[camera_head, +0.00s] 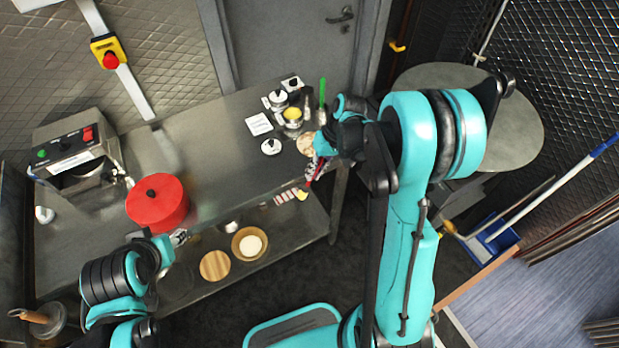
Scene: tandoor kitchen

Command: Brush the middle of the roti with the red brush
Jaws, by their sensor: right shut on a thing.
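The roti (306,145) is a small pale round piece near the right end of the steel counter, partly hidden by my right gripper. My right gripper (325,146) is at the roti's right side, shut on the red brush (312,172). The red of the brush shows just below the gripper, near the counter's front edge. Its bristle end is too small and covered to make out, so I cannot tell whether it touches the roti. My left gripper (179,238) is by the counter's front edge, below the red pot; its jaws are too small to read.
A red lidded pot (158,202) and a cooking machine (75,150) stand on the counter's left part. A yellow-filled bowl (292,116), a white-lidded jar (271,146) and a green-handled tool (322,92) stand near the roti. A lower shelf holds a wooden board (215,265) and a bowl (250,244).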

